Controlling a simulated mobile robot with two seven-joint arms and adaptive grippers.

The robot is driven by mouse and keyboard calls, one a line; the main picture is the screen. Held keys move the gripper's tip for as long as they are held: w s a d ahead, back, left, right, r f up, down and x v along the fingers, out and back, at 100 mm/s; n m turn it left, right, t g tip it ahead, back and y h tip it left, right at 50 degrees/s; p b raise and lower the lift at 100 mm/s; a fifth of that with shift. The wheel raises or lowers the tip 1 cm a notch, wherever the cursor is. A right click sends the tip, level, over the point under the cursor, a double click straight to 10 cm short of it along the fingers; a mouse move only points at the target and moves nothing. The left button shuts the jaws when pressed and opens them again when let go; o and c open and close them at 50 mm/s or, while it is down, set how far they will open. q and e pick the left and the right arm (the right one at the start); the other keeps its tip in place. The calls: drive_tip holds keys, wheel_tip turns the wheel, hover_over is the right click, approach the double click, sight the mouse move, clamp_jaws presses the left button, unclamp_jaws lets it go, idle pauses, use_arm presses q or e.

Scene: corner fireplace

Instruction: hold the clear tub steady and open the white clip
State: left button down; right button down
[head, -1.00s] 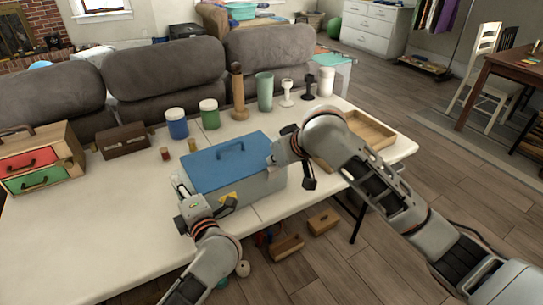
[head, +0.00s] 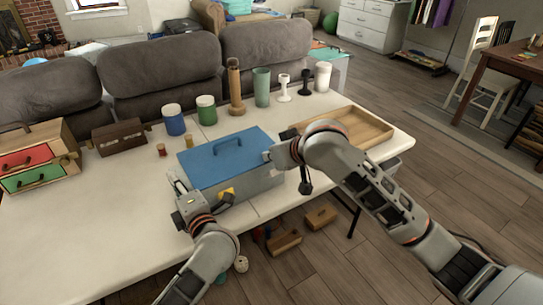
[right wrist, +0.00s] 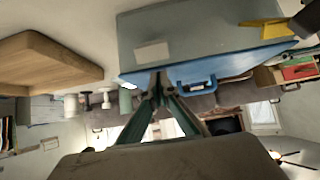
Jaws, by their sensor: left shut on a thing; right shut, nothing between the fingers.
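The clear tub (head: 258,187) looks grey and stands on the table with its blue lid (head: 206,158) on; in the right wrist view the tub (right wrist: 200,32) appears upside down. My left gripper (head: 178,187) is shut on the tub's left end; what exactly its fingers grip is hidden. My right gripper (head: 268,156) is shut and empty at the lid's right edge. In the right wrist view its fingertips meet by the lid's rim. I cannot make out the white clip for sure; it may be behind the fingertips. A pale rectangle shows on that tub wall.
A wooden tray (head: 365,127) lies right of the tub, close to my right arm. Jars, cups and a drawer box (head: 38,165) stand along the back and left. The front left tabletop is clear.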

drive_tip(key=w+r, duration=0.1)
drive_tip(key=w+a+r, duration=0.1)
drive_tip(key=r, duration=0.1)
drive_tip(key=shift+a+r, duration=0.1)
drive_tip(key=shift+r, duration=0.1)
drive_tip(key=s+d+r, duration=0.3)
drive_tip(key=s+d, duration=0.2)
drive_tip(key=s, duration=0.3)
idle(0.4)
use_arm(q)
drive_tip(key=c, duration=2.2)
unclamp_jaws()
drive_tip(key=shift+o, duration=0.2)
drive_tip(key=o, duration=0.5)
drive_tip(key=shift+o, duration=0.2)
drive_tip(key=shift+s+d, duration=0.1)
